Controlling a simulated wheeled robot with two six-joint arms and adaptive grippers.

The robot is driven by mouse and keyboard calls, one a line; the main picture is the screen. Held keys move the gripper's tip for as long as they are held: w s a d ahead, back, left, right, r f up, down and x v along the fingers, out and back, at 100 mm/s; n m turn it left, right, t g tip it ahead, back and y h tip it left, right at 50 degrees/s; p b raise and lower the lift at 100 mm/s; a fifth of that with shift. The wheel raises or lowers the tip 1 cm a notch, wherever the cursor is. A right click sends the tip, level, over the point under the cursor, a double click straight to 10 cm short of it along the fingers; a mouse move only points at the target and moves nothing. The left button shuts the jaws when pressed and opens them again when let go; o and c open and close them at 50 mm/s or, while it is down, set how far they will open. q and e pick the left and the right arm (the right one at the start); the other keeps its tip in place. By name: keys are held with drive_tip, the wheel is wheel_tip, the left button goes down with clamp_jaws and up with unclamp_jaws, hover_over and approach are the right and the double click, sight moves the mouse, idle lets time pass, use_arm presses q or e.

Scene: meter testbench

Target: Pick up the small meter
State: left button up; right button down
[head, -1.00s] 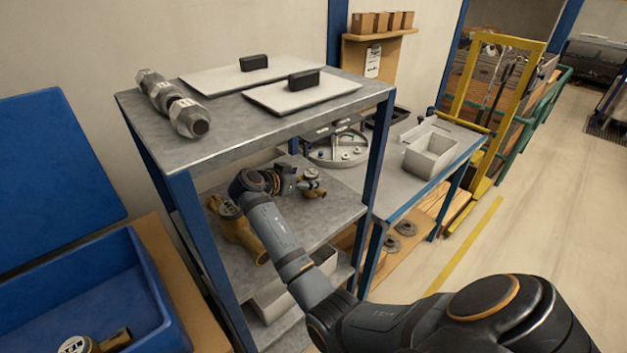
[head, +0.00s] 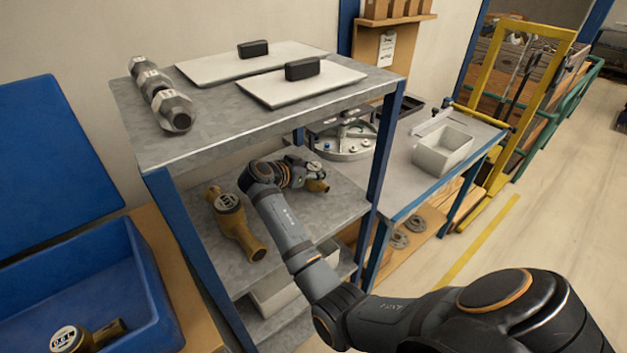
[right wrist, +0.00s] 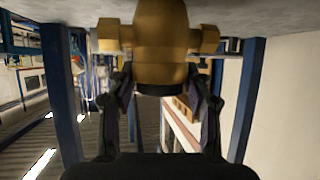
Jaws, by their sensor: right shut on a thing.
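The small brass meter (head: 318,186) is at the right part of the rack's middle shelf in the head view, partly hidden by my right gripper (head: 308,173). In the right wrist view the meter's brass body (right wrist: 163,45) fills the upper middle, with its dark end between the two fingers of my right gripper (right wrist: 161,88). The gripper is shut on it. I cannot tell whether the meter touches the shelf. My left gripper is not in view.
A larger brass meter (head: 236,222) lies on the same shelf, left of my right arm. Blue rack posts (head: 384,150) and the top shelf (head: 225,125) bound the space. Another brass meter (head: 85,338) is in the blue bin (head: 160,285). A grey box (head: 442,152) stands on the side bench.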

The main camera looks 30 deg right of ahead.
drive_tip(key=shift+r, duration=0.2)
wheel_tip(320, 180, up, 10)
drive_tip(key=shift+f+b, duration=0.25)
drive_tip(key=shift+b, duration=0.8)
